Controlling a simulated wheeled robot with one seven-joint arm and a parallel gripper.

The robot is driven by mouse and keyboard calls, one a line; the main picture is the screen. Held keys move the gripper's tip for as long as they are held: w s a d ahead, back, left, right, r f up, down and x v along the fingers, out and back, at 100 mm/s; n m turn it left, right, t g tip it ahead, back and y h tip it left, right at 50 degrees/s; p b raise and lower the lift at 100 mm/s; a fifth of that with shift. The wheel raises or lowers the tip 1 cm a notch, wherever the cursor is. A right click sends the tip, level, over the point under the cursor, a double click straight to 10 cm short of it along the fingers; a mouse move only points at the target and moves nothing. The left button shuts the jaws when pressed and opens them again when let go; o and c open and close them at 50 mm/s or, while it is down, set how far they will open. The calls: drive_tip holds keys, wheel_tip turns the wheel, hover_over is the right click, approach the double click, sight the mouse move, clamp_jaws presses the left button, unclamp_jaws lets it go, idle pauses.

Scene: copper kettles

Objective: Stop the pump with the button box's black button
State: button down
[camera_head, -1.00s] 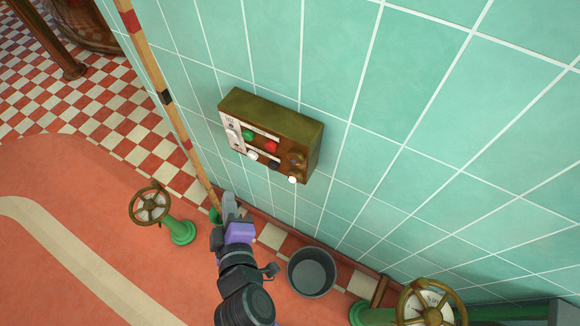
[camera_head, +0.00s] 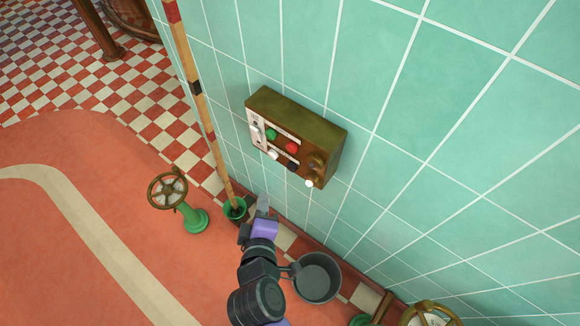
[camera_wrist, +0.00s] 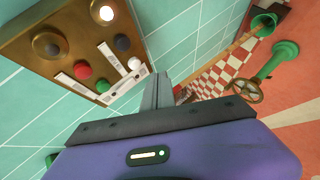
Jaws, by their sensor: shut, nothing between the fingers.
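The button box (camera_head: 318,134), brown-gold, is fixed on the tiled wall. Its front carries a green button, a red button, white buttons or lamps, a brass knob and the black button (camera_head: 292,166), low between a white button and the knob. In the wrist view the box fills the upper left, with the black button (camera_wrist: 122,43) between two white ones. My gripper (camera_head: 263,204) is below the box, apart from it. In the wrist view its fingers (camera_wrist: 158,90) are closed together and empty, pointing up past the box's right edge.
A green pot (camera_head: 235,211) holds a striped pole leaning up left of the box. A handwheel on a green stand (camera_head: 195,220) is further left. Another handwheel (camera_head: 432,314) is at bottom right.

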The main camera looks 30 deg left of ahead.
drive_tip(key=w+p, duration=0.1)
drive_tip(key=w, duration=0.6)
drive_tip(key=shift+w+d, duration=0.2)
drive_tip(key=shift+d, duration=0.1)
drive_tip(key=shift+w, duration=0.15)
idle(1.7)
drive_tip(key=shift+w+p, duration=0.25)
drive_tip(key=shift+p, duration=0.05)
drive_tip(key=shift+w+d, duration=0.1)
drive_tip(key=shift+w, duration=0.4)
idle(0.9)
drive_tip(key=shift+s, duration=0.9)
drive_tip(key=s, duration=0.5)
drive_tip(key=shift+a, duration=0.3)
